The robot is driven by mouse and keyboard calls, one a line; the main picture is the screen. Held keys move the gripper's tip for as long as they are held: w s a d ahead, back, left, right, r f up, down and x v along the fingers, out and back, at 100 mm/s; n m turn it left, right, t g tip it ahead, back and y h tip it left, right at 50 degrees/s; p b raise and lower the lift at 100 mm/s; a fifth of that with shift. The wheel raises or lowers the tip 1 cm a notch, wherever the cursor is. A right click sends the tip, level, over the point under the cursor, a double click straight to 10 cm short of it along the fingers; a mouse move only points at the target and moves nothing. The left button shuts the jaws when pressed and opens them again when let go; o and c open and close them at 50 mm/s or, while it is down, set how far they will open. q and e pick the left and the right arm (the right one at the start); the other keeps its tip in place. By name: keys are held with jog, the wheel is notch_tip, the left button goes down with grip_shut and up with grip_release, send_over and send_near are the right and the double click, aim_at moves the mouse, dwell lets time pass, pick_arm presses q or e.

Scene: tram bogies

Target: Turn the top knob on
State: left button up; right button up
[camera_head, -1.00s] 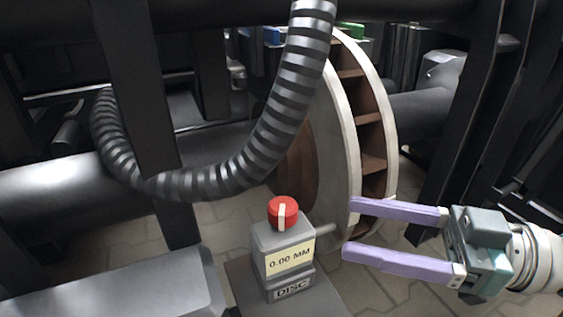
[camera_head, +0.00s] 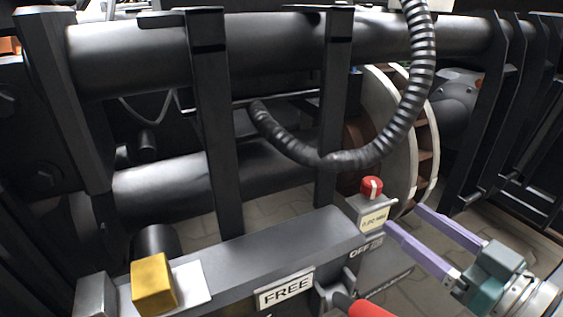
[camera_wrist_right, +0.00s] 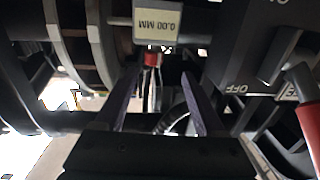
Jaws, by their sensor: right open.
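The red knob (camera_head: 372,188) with a white pointer bar sits on top of a grey box (camera_head: 350,205). The box carries a cream label (camera_head: 374,220) that reads 0.00 MM in the right wrist view. My right gripper (camera_head: 403,216) is open, its two purple fingers pointing left, just right of the box and apart from the knob. In the right wrist view the knob (camera_wrist_right: 152,60) shows below the upside-down label (camera_wrist_right: 157,28), between the lines of the open fingers and beyond their tips. My left gripper is not in view.
A lever with a red grip (camera_head: 370,309) stands at the bottom, near a plate marked FREE (camera_head: 286,288) and the word OFF. A yellow block (camera_head: 153,283) is at lower left. A ribbed hose (camera_head: 395,125) hangs behind the knob, before a pale disc (camera_head: 402,150).

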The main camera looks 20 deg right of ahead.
aim_at(379, 192)
jog(key=w+b, duration=0.4)
jog(key=w, duration=0.5)
jog(key=shift+a, duration=0.15)
jog(key=shift+w+a+b, duration=0.1)
jog(key=shift+w+b, duration=0.2)
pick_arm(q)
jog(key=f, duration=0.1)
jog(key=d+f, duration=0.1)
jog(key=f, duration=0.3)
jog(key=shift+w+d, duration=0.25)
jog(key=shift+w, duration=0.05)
pick_arm(e)
jog(key=shift+w+r, duration=0.15)
jog(key=shift+r, duration=0.05)
jog(key=shift+c, duration=0.3)
jog(key=c, duration=0.4)
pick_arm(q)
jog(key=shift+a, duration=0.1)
pick_arm(e)
grip_shut()
